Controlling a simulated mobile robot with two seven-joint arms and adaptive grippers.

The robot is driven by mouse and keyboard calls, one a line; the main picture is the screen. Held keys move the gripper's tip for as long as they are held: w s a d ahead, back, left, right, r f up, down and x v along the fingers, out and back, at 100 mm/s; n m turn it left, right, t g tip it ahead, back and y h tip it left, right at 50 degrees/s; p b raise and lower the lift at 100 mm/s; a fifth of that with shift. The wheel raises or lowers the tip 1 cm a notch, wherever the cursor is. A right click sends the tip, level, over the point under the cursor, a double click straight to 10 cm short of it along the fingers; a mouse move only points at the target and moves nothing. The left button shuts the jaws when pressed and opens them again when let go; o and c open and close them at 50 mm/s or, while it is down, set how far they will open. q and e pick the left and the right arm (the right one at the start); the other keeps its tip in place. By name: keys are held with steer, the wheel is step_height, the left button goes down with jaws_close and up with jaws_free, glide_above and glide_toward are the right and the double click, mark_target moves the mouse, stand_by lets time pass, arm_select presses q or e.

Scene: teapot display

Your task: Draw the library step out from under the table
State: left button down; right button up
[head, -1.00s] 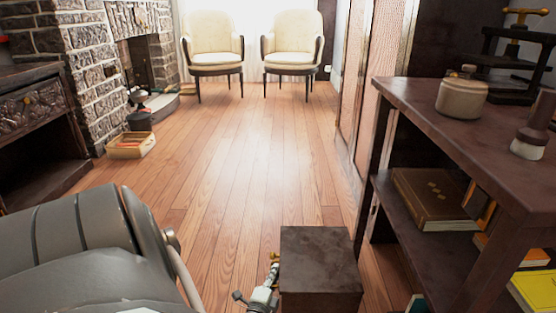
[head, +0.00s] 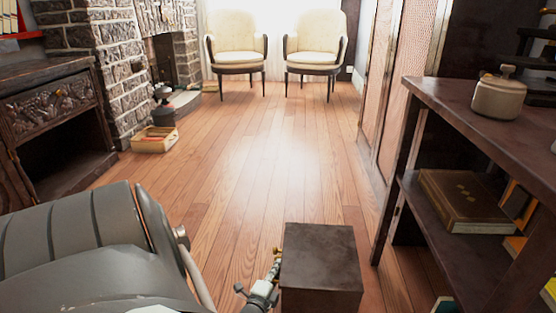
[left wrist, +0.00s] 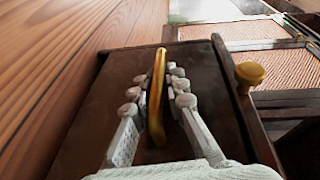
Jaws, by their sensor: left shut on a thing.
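The library step (head: 318,262) is a dark brown box on the wooden floor at the bottom centre of the head view. A strip of bare floor shows between it and the table (head: 470,103) to its right. My left gripper (head: 272,272) is at the step's left side. In the left wrist view my left gripper (left wrist: 158,92) is shut on the step's curved brass handle (left wrist: 157,125), with fingers on both sides of it. The step's dark face (left wrist: 90,125) lies behind. My right gripper is not in view.
The table holds a lidded pot (head: 499,96) and, on its shelf, a brown book (head: 460,200). A dark cabinet (head: 60,110) stands left, with a box (head: 154,140) near the fireplace. Two cream chairs (head: 235,45) are at the back. The middle floor is clear.

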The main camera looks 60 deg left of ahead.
arm_select(q)
steer(key=c, duration=1.4)
jaws_free()
steer(key=shift+s+a+f, duration=0.1)
steer(key=shift+s+a, duration=0.1)
steer(key=shift+s, duration=0.05)
steer(key=shift+c, duration=0.2)
steer(key=shift+w+d, duration=0.1)
steer(key=shift+d, duration=0.1)
steer(key=v, duration=1.2)
